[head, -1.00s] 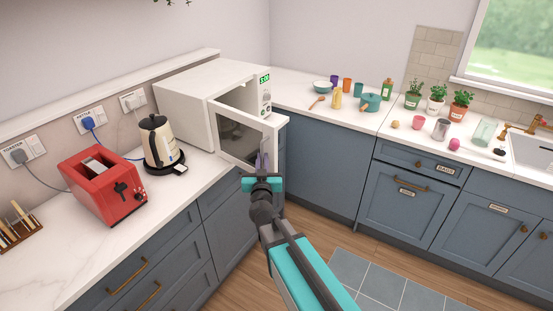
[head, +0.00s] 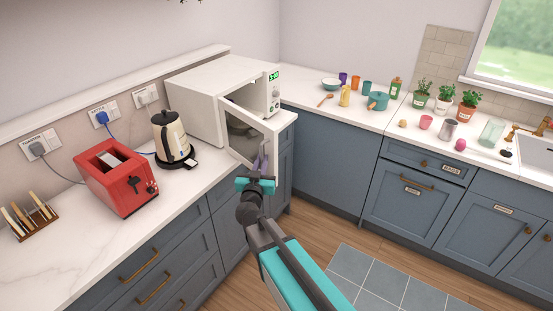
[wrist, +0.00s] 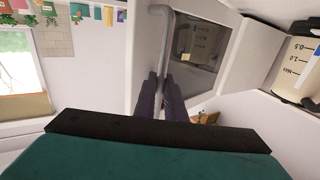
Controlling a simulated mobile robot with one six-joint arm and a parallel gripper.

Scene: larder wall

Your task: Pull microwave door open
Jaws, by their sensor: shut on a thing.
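The white microwave (head: 212,88) stands on the counter in the corner, with a green display at its right. Its door (head: 242,132), white-framed with a dark window, is partly open. It is hinged at the left, and its right edge stands out from the body. My gripper (head: 262,166) is shut on the door handle near the door's free edge. In the wrist view the two dark fingers (wrist: 160,92) close around the grey handle (wrist: 164,50), beside the door window (wrist: 197,45). The microwave's inside is mostly hidden by the door.
A red toaster (head: 117,177) and a toast rack (head: 29,217) are further left. Cups and a teal pot (head: 378,101) are on the right counter. Floor is clear right of my arm.

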